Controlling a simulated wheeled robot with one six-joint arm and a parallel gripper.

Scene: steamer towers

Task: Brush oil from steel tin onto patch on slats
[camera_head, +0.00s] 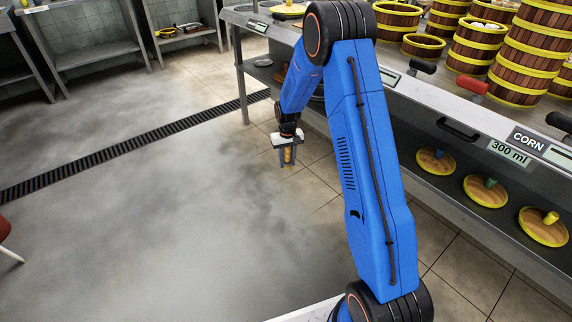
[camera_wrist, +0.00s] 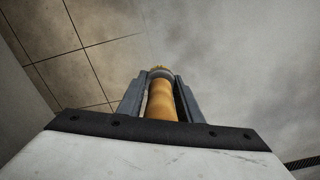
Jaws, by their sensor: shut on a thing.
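My gripper (camera_head: 288,160) is shut on a tan wooden handle, which I take to be the brush (camera_wrist: 162,100). The handle lies between the two grey fingers, and a paler end shows beyond it in the wrist view. I cannot make out the steel tin or the oil patch on the slats in either view.
A long steel counter (camera_head: 440,98) runs along the right, bearing several steamer baskets (camera_head: 540,40) with yellow bands. Lids with coloured knobs (camera_head: 486,190) lie on its lower shelf. Lever handles (camera_head: 472,84) stick out at its front edge.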

